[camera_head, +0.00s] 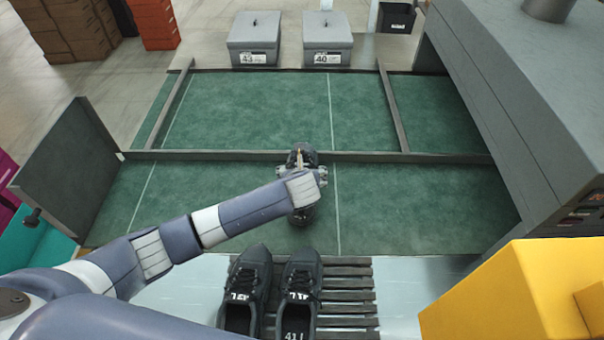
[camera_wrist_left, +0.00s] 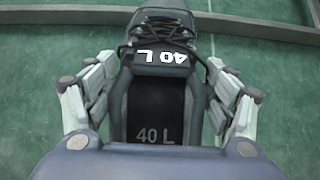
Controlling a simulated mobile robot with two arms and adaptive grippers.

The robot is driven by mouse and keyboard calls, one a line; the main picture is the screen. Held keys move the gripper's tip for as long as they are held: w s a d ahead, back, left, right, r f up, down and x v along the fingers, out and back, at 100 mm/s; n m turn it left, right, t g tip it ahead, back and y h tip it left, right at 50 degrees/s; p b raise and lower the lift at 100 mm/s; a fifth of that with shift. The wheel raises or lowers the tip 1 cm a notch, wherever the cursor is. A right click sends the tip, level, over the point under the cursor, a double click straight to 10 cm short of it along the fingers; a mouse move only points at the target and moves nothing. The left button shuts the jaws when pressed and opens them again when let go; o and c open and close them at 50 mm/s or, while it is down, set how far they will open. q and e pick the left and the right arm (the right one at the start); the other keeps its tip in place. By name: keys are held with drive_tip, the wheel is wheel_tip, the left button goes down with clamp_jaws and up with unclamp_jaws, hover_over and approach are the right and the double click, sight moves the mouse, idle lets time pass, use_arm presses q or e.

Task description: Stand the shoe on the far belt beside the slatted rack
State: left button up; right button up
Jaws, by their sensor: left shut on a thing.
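A dark shoe marked 40 L (camera_head: 302,217) is over the near green belt lane (camera_head: 400,215) in the head view, its toe overlapping the dividing rail. My left gripper (camera_head: 304,188) is shut on it from above. In the left wrist view the shoe (camera_wrist_left: 160,105) lies between the two fingers (camera_wrist_left: 160,98), its toe pointing away. I cannot tell whether its sole touches the belt. The slatted rack (camera_head: 345,298) is at the bottom, holding two dark shoes (camera_head: 253,270) (camera_head: 300,275) with toes pointing away. The far belt lane (camera_head: 250,105) is empty. My right gripper is not in view.
A dark rail (camera_head: 220,155) divides the two belt lanes. Two grey lidded boxes marked 43 (camera_head: 253,40) and 40 (camera_head: 327,40) stand behind the belt. A grey panel (camera_head: 65,165) stands at the left and a large grey machine (camera_head: 530,110) at the right.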

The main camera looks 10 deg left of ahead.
use_arm(q)
drive_tip(key=shift+f, duration=0.3)
drive_tip(key=o, duration=2)
drive_tip(key=shift+r, duration=0.5)
drive_tip(key=v, duration=1.2)
drive_tip(key=shift+f, duration=0.1)
